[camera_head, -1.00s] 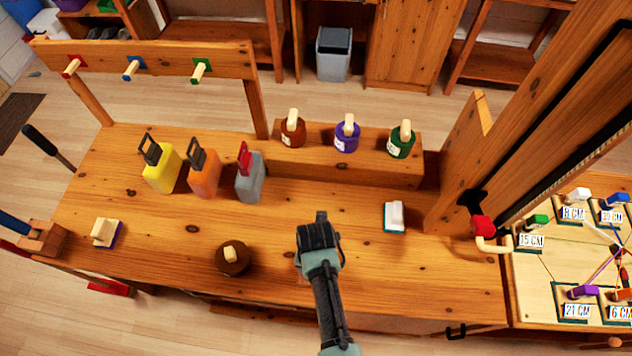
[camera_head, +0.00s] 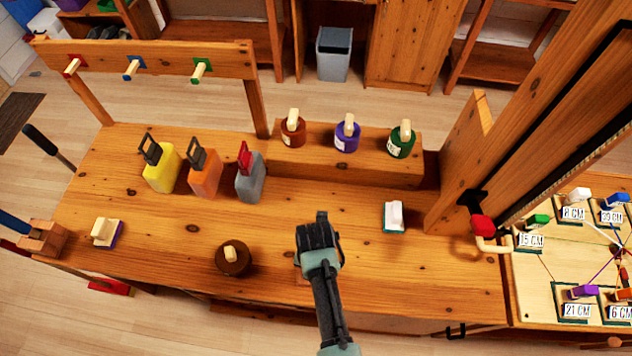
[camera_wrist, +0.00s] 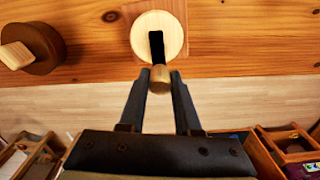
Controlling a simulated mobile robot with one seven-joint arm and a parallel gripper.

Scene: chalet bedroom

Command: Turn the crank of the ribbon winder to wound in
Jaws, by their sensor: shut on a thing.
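In the wrist view, a round pale wooden disc (camera_wrist: 172,32) is set at the workbench edge. A black crank arm (camera_wrist: 156,46) runs across it down to a small wooden knob (camera_wrist: 159,73). My gripper (camera_wrist: 160,82) is shut on this knob, one finger on each side. The crank arm points toward the gripper in this view. In the head view my gripper (camera_head: 317,234) is over the front edge of the workbench and hides nearly all of the disc and the crank. No ribbon can be made out there.
A dark round block with a wooden handle (camera_head: 233,257) stands left of my gripper. Yellow (camera_head: 161,170), orange (camera_head: 204,173) and grey (camera_head: 250,180) bottles stand behind. A white-and-teal block (camera_head: 394,217) lies to the right. A red-ended bent wooden handle (camera_head: 484,228) is farther right.

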